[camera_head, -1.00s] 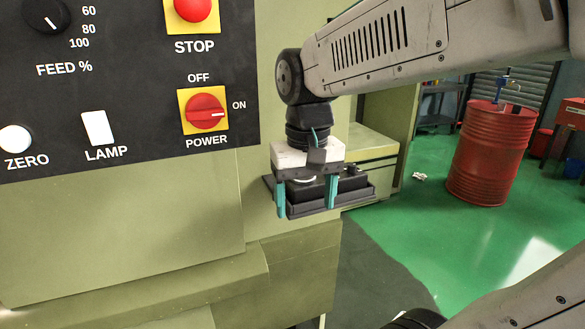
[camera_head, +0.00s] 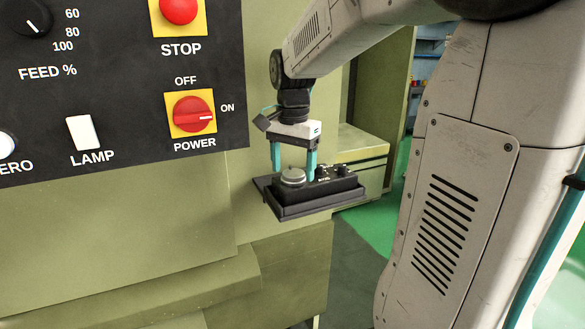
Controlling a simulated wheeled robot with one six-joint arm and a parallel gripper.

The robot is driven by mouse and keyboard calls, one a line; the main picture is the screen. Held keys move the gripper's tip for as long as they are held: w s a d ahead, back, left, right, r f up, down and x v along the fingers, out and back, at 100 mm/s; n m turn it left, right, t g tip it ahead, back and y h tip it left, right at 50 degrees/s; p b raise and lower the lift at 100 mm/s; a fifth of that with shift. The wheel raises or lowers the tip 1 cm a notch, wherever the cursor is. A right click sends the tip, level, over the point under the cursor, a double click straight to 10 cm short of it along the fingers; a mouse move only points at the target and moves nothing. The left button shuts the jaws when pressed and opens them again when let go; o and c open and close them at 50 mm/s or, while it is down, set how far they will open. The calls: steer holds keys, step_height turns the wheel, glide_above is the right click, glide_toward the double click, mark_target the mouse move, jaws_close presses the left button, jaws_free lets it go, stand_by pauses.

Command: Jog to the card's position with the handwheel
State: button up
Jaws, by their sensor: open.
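A black pendant box (camera_head: 343,187) sits on a dark tray or shelf (camera_head: 308,207) beside the machine. A round grey handwheel (camera_head: 293,177) is on the left of its top, and small black knobs (camera_head: 341,169) stand toward its right rear. My gripper (camera_head: 293,172) points down over the box with its two teal fingers apart. The fingers are at the handwheel's far side in the picture; I cannot tell whether they touch it. No card with a position shows in view.
The machine's black panel (camera_head: 120,100) fills the left, with a red STOP button (camera_head: 180,10), a red POWER switch (camera_head: 194,114) turned to ON, a FEED knob (camera_head: 24,18) and a white LAMP switch (camera_head: 83,133). Green floor (camera_head: 372,226) shows beyond the box.

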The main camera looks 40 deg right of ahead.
steer(key=shift+f, duration=0.45)
steer(key=c, duration=1)
steer(key=n, duration=0.5)
steer(key=shift+s+n, duration=0.1)
steer(key=shift+n, duration=0.3)
steer(key=n, duration=0.4)
steer(key=shift+n, duration=0.3)
